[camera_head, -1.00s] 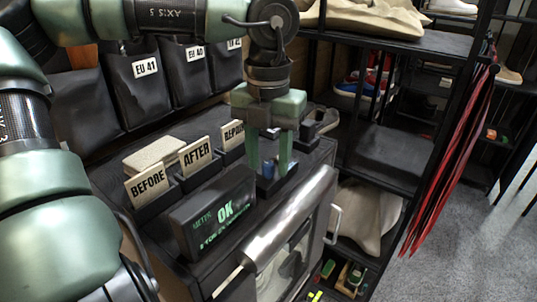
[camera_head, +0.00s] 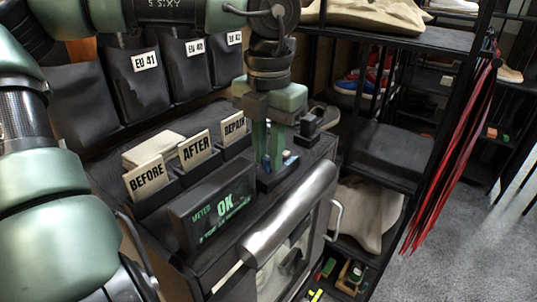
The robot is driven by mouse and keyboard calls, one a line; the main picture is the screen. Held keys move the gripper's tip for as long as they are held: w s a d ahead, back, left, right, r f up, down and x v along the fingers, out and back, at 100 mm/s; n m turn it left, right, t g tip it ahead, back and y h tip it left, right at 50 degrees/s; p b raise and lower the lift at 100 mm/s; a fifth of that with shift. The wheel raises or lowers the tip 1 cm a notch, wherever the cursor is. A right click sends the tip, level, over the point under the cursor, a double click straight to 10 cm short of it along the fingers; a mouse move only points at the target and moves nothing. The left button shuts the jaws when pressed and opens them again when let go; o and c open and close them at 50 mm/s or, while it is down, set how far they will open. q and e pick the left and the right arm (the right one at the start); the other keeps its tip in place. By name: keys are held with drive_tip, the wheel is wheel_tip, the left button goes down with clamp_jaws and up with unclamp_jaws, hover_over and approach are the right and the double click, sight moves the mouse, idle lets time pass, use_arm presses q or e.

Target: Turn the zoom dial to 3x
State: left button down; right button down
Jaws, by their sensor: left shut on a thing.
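My left gripper (camera_head: 267,166) points down over the back right of the black bench top (camera_head: 262,205). Its two green fingers are close together, shut on a small blue thing that they mostly hide. The thing stands at a low black block (camera_head: 276,180), with a bit of blue showing beside the right finger. I cannot make out a zoom dial or a 3x mark; the grasped part may be the dial. My right gripper is not in view.
A silver rounded bar (camera_head: 290,215) runs along the bench front. Dark EU-labelled pockets hang behind. Shelves with shoes stand to the right, beside open grey floor.

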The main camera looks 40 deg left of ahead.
use_arm(q)
drive_tip(key=m+b, duration=0.1)
drive_tip(key=m, duration=0.2)
drive_tip(key=shift+m, duration=2.3)
drive_tip(key=c, duration=1.3)
unclamp_jaws()
wheel_tip(320, 180, up, 8)
drive_tip(key=shift+f+b, duration=0.1)
drive_tip(key=shift+b, duration=0.55)
